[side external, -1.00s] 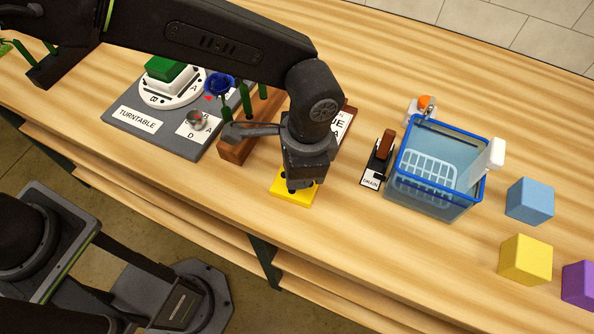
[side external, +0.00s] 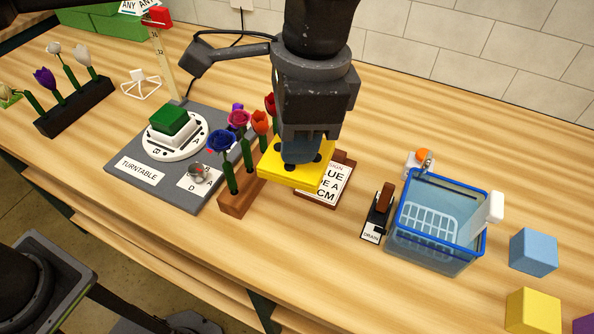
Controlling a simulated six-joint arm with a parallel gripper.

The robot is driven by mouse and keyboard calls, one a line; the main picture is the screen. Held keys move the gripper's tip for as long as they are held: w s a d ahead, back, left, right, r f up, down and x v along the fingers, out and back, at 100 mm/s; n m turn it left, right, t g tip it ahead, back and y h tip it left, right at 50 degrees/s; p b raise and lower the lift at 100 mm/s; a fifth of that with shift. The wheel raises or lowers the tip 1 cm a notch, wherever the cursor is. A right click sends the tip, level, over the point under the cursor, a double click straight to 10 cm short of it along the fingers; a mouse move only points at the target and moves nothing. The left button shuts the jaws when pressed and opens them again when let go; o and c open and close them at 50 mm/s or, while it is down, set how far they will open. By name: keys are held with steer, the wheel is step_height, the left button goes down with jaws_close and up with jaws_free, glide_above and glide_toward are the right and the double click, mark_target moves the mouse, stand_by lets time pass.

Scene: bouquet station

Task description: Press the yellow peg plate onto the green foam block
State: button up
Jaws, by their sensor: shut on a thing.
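The yellow peg plate (side external: 284,172) is a flat yellow slab with dark round spots on top. My gripper (side external: 303,155) is shut on it from above and holds it raised over the table, in front of the sign. The green foam block (side external: 169,124) sits in a white holder (side external: 172,138) on the round white disc of the turntable (side external: 150,168), to the left of my gripper. The plate is apart from the block. The underside of the plate is hidden.
A wooden rack (side external: 238,198) with several flowers stands between the plate and the turntable. A brown-framed sign (side external: 327,186) lies behind the plate. A blue-rimmed water basin (side external: 436,235) and coloured cubes (side external: 533,252) are at right. A tall ruler post (side external: 162,60) stands behind the turntable.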

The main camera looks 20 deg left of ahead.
steer(key=r, duration=0.4)
steer(key=shift+w+a+r, duration=0.1)
steer(key=shift+w+a, duration=0.05)
steer(key=shift+a, duration=0.05)
steer(key=w+a+n, duration=0.6)
steer(key=w+a, duration=0.1)
steer(key=a, duration=0.5)
steer(key=n+h, duration=0.2)
steer(key=n, duration=0.9)
glide_above(167, 115)
step_height(167, 115, down, 11)
steer(key=shift+w+a+r, duration=0.1)
steer(key=shift+w+r, duration=0.05)
steer(key=shift+f, duration=2.25)
steer(key=shift+f, duration=0.95)
steer(key=shift+r, duration=0.1)
steer(key=shift+r, duration=2.95)
